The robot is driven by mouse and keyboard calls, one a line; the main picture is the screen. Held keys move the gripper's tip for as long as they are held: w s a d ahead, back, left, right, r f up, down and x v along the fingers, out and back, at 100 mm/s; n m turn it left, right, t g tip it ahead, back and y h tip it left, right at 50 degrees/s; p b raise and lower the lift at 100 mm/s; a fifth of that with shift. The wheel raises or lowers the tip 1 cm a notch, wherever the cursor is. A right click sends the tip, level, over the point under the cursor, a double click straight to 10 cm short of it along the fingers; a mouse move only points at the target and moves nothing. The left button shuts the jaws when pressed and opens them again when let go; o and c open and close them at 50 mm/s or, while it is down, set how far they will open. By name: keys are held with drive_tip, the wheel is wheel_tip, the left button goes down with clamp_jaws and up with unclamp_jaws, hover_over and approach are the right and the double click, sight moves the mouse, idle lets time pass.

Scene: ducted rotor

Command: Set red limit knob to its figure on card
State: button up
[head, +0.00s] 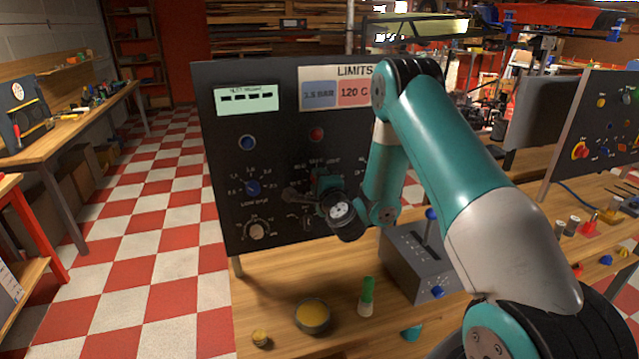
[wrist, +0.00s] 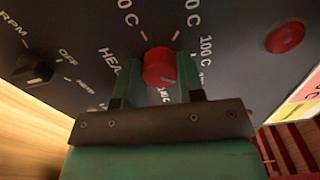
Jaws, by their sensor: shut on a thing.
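The red limit knob (wrist: 158,66) is on the dark panel, between the two green fingers of my gripper (wrist: 156,80) in the wrist view. The fingers are shut on its sides. A numbered scale in C surrounds it; "100 C" reads to its right, other figures are cut off or hidden. I cannot tell surely where its pointer stands. In the head view my gripper (head: 322,184) is against the panel and hides the knob.
A red lamp (head: 316,133) sits above the knob. A black RPM knob (wrist: 35,68) is nearby. A small bowl (head: 312,316) and a green-topped marker (head: 367,296) stand on the bench.

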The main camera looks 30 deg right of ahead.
drive_tip(key=shift+f+m, duration=0.1)
drive_tip(key=shift+m, duration=0.9)
drive_tip(key=shift+s, duration=0.1)
drive_tip(key=o, duration=0.9)
